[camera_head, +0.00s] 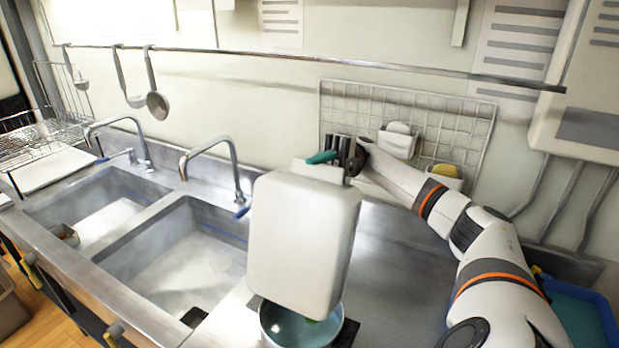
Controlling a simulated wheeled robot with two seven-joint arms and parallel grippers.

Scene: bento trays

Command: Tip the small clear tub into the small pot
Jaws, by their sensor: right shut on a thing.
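A pale, boxy tub (303,235) is held up over the counter and fills the middle of the view. It looks whitish rather than clear, and I see one broad face of it; its opening and contents are hidden. My right gripper (347,158) is shut on it at its upper back edge, beside a small teal piece (321,157). The small pot (270,334) stands below the tub, cut off by the bottom of the picture. The tub's lower end overlaps the pot's mouth in view. A bit of green shows there. My left gripper is not in view.
Two sink basins (190,250) with taps (228,150) lie to the left. A wire grid (470,125) with holders stands behind. Ladles (154,100) hang from a rail. A blue crate (605,318) is at the lower right. The steel counter (395,265) right of the tub is clear.

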